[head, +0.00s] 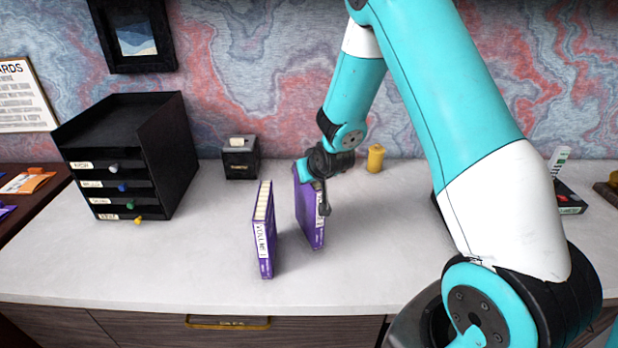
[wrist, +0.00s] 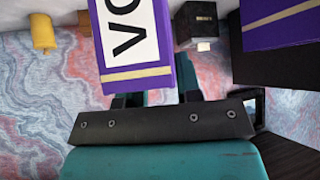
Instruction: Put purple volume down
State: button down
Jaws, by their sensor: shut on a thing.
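Two purple volumes show in the head view. One purple volume (head: 308,215) is in my gripper (head: 322,186), upright, its lower edge at or close to the desk top; I cannot tell whether it touches. The other purple volume (head: 263,232) stands upright by itself to the left, its white spine label facing front, with a gap between the two. In the wrist view the held volume (wrist: 165,75) fills the top middle between the fingers, its white label partly cut off. The standing volume (wrist: 275,22) shows at the top right.
A black drawer unit (head: 165,140) stands at the left, with a small black box (head: 240,160) beside it. A yellow cylinder (head: 375,158) stands behind my gripper. A dark box (head: 568,200) is at the far right. The pale desk top (head: 180,265) is clear at front left.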

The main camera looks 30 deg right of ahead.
jog(key=shift+f, duration=0.7)
jog(key=shift+f, duration=0.2)
jog(key=c, duration=0.8)
grip_release()
jog(key=shift+r, duration=0.15)
